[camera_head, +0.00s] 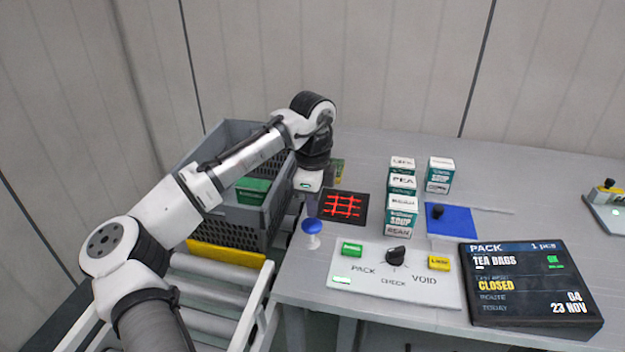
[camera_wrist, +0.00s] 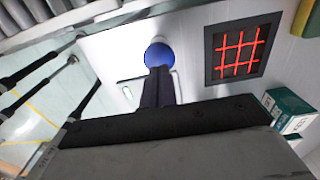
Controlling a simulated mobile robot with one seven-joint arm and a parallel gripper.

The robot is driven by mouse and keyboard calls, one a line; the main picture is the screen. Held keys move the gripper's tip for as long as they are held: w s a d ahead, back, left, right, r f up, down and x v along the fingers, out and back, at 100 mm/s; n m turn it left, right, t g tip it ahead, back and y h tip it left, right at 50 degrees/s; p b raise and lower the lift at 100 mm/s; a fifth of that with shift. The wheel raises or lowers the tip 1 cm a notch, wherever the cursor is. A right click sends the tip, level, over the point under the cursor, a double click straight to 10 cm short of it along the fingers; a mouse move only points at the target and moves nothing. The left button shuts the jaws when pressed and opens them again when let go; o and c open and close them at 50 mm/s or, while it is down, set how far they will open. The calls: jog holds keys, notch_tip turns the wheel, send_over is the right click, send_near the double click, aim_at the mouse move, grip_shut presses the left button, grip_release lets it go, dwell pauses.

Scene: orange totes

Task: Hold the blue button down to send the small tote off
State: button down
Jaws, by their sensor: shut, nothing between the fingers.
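The blue button (camera_head: 313,226) is a round dome on a pale stem at the left front edge of the table. It also shows in the wrist view (camera_wrist: 159,53), straight past my fingertips. My gripper (camera_head: 311,207) points down just behind the button in the head view. In the wrist view my gripper (camera_wrist: 159,72) is shut and empty, its dark fingertips meeting the button's near edge in the picture. I cannot tell whether they touch it. A grey tote (camera_head: 228,234) with green boxes inside stands on the rollers left of the table, partly hidden by my arm.
A black panel with a red grid (camera_head: 345,207) lies right of the button. A control plate (camera_head: 385,290) with a dark knob, stacked small boxes (camera_head: 402,203), a blue mat (camera_head: 455,222) and a screen reading PACK, CLOSED (camera_head: 525,290) stand further right. The conveyor rollers (camera_head: 207,295) are bare in front.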

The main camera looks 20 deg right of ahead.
aim_at(312, 233)
jog(key=shift+f, duration=1.15)
